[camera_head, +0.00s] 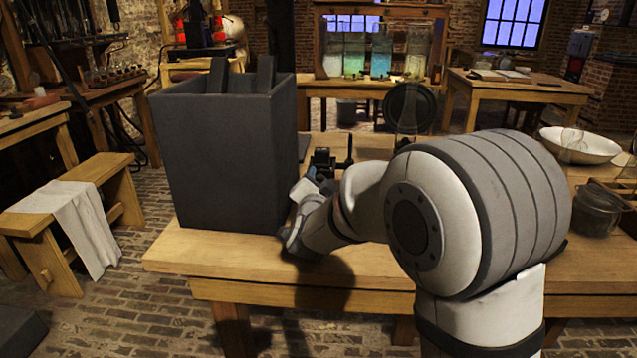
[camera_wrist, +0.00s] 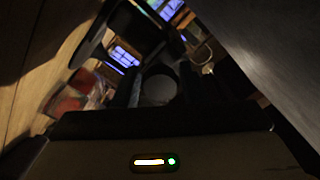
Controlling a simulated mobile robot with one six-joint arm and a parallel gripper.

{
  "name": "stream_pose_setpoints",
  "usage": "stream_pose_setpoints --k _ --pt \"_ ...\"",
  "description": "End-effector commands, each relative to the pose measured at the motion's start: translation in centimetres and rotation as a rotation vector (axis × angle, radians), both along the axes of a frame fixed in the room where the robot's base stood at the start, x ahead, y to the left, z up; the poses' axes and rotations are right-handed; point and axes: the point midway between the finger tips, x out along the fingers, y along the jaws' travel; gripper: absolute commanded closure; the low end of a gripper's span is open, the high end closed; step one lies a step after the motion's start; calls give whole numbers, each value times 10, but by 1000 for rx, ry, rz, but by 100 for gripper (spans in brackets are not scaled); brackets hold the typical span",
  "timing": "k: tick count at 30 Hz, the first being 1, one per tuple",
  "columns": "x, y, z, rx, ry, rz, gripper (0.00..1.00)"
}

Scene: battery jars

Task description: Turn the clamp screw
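A small black metal fixture, which looks like the clamp (camera_head: 323,160), stands on the workbench just beyond my gripper in the head view. An upright dark piece (camera_head: 349,149) at its right may be part of its screw; I cannot tell for sure. My gripper (camera_head: 311,178) is low over the bench, close in front of the clamp and right of the large grey box. My wrist hides part of it, and its fingertips are not clear. The wrist view is dark and tilted; dark shapes fill its middle, and I cannot separate fingers from clamp there.
The tall grey box (camera_head: 222,160) stands close left of my gripper; its wall also fills the upper right of the wrist view (camera_wrist: 265,50). The wooden bench (camera_head: 215,250) is bare in front. A white bowl (camera_head: 580,145) and glass jar (camera_head: 597,210) stand at right.

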Motion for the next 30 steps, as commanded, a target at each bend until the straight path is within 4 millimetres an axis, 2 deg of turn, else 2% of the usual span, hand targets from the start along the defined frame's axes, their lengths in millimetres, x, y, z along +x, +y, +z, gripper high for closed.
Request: stream_pose_setpoints --k 1,11,20,30 --pt "0 0 0 0 0 0 66" --pt "0 0 0 0 0 0 92" --pt "0 1 -2 43 -3 1 92" --pt "-1 1 -7 274 -13 1 92"
